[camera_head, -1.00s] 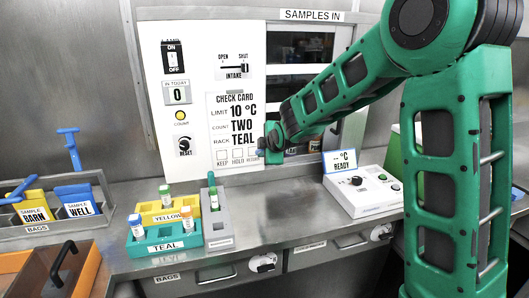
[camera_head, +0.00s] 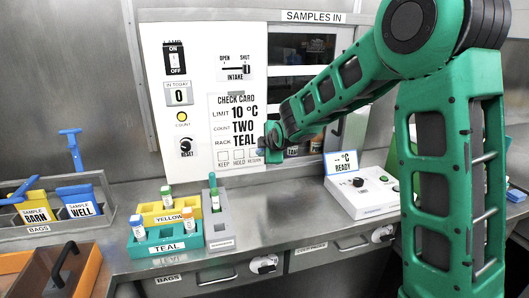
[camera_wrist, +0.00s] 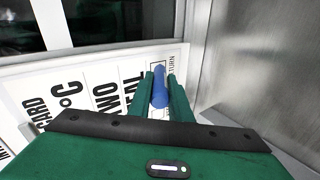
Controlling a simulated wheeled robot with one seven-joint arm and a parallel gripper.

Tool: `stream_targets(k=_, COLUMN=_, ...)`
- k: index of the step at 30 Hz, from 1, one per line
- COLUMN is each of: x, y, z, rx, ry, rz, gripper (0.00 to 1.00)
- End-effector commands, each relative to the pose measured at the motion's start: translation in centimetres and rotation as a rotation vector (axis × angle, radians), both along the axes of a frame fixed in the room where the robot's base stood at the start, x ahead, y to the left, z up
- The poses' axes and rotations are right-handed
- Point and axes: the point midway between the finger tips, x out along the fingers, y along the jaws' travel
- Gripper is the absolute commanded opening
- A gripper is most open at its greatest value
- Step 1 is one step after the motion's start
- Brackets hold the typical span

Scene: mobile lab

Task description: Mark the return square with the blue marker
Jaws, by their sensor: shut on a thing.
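The check card (camera_head: 228,118) is on the white panel and reads limit 10 °C, count two, rack teal. Its bottom row has small squares for keep, hold and return; the return square (camera_head: 253,154) is at the right end, beside my gripper (camera_head: 264,150). In the wrist view, my gripper (camera_wrist: 163,78) is shut on the blue marker (camera_wrist: 159,88), whose far end points at the card near the return label (camera_wrist: 171,58). The marker and fingers hide most of that square, so I cannot tell whether the tip touches it or whether it has a mark.
The teal rack (camera_head: 165,247), yellow rack (camera_head: 155,209) and grey rack (camera_head: 219,239) stand on the counter with tubes. A control box (camera_head: 362,196) reading ready stands at right. Sample bags (camera_head: 80,202) are at left. A metal wall (camera_wrist: 255,60) is close right of the gripper.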

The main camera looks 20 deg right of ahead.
Motion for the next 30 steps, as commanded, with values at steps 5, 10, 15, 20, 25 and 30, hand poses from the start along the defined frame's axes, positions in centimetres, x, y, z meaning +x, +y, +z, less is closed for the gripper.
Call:
stream_targets(k=5, x=0.2, y=0.0, z=0.0, rx=0.0, ry=0.0, rz=0.0, gripper=0.0)
stream_targets(k=10, x=0.2, y=0.5, z=0.0, rx=0.001, ry=0.0, rz=0.002, gripper=0.0)
stream_targets(k=15, x=0.1, y=1.7, z=0.0, rx=0.0, ry=0.001, rz=0.002, gripper=0.0)
stream_targets(k=20, x=0.0, y=2.4, z=0.0, rx=-0.001, ry=0.0, rz=-0.001, gripper=0.0)
stream_targets(k=25, x=0.1, y=1.8, z=0.0, rx=0.0, ry=0.0, rz=-0.002, gripper=0.0)
stream_targets(k=30, x=0.2, y=0.6, z=0.0, rx=0.001, ry=0.0, rz=-0.003, gripper=0.0)
